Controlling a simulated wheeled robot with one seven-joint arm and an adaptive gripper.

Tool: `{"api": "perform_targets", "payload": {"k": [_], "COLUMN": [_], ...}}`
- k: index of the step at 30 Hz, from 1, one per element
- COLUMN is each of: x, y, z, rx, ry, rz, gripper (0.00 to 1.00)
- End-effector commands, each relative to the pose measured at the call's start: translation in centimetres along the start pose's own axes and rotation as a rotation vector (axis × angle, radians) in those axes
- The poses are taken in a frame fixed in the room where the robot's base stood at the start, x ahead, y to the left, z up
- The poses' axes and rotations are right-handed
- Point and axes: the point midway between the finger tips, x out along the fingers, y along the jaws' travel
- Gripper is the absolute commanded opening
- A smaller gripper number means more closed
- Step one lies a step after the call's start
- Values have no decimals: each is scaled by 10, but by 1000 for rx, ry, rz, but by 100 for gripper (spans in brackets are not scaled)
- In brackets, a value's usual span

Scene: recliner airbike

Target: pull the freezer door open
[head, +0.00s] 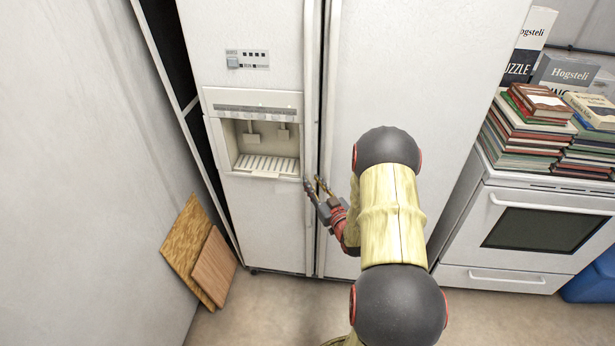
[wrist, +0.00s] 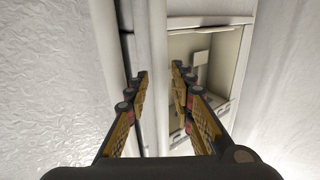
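The freezer door (head: 262,215) is the white left door of a two-door fridge, with a dispenser recess (head: 262,147). It looks shut. Its long vertical handle (head: 309,90) runs along its right edge. My gripper (head: 313,181) is at that handle, at about the height of the recess bottom. In the wrist view my gripper (wrist: 159,70) is open, with the pale handle strip (wrist: 157,110) between its two fingers. I cannot tell whether the fingers touch it. In the wrist view the recess (wrist: 200,55) shows to the right of the fingers.
The right fridge door (head: 430,80) looks shut beside the freezer door. Two wooden boards (head: 213,266) lean at the lower left by the wall (head: 70,170). A white stove (head: 535,225) with stacked books (head: 530,120) stands at the right. Bare floor (head: 290,310) lies in front.

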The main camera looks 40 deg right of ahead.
Motion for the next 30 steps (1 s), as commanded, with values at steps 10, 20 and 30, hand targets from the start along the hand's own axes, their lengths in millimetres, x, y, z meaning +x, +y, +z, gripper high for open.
{"api": "perform_targets", "payload": {"k": [10,20,30], "x": [41,44,44], "y": [0,0,0], "z": [0,0,0], "rx": [-1,0,0], "ry": [0,-1,-1], "rz": [-1,1,0], "gripper": [24,23,4]}}
